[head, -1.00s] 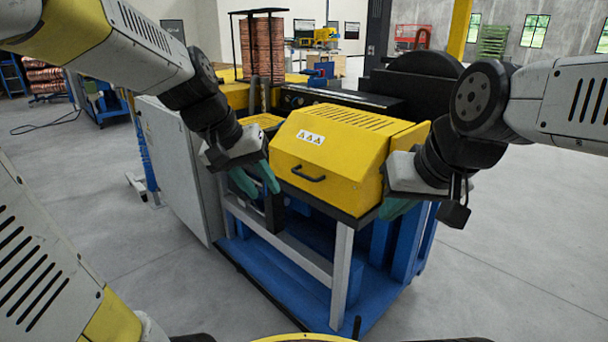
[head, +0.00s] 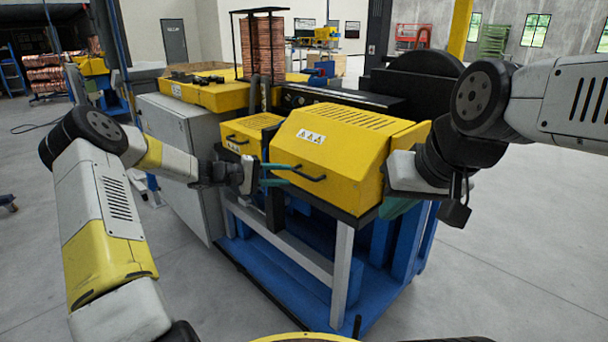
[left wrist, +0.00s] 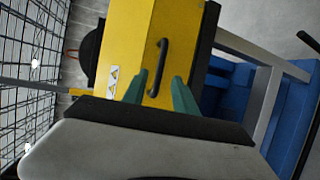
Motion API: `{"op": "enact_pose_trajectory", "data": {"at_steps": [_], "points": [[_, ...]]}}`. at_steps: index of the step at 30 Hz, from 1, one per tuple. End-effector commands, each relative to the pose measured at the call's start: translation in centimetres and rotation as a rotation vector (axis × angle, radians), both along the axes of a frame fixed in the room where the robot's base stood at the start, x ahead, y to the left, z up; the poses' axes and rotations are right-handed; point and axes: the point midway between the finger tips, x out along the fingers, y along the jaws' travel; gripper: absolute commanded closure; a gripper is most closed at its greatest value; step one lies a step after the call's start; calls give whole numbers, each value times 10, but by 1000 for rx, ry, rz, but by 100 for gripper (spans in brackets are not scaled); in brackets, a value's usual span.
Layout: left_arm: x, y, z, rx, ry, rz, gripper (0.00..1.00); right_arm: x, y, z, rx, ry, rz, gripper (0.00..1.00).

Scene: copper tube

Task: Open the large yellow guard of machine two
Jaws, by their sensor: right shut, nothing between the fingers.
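The large yellow guard (head: 340,148) is down on the machine, with vents on top and a warning label on its sloped face. Its black handle (head: 310,176) is low on the front. My left gripper (head: 284,174) is open just left of the handle, fingers pointing at it. In the left wrist view, the guard (left wrist: 172,30) lies ahead and the handle (left wrist: 158,68) appears between the green fingertips (left wrist: 160,88), seemingly just beyond them. My right gripper (head: 398,208) is beside the guard's right side, mostly hidden behind its own wrist and the machine edge.
A smaller yellow guard (head: 250,133) with its own handle stands left of the large one. A grey cabinet (head: 185,150) is further left. The machine's blue base (head: 310,285) and white frame leg (head: 342,275) are below. The floor in front is open.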

Motion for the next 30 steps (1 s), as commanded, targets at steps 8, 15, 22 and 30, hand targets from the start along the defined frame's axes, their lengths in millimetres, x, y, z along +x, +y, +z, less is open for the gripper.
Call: {"op": "enact_pose_trajectory", "data": {"at_steps": [8,15,22,30], "points": [[14,-33,-7,-5,0,0,66,0,0,0,0,0,0,100],[26,-63,-14,-4,0,1,66,0,0,0,0,0,0,100],[29,-70,-15,-3,0,3,66,0,0,0,0,0,0,100],[29,-70,-15,-3,1,2,88,0,0,0,0,0,0,100]]}}
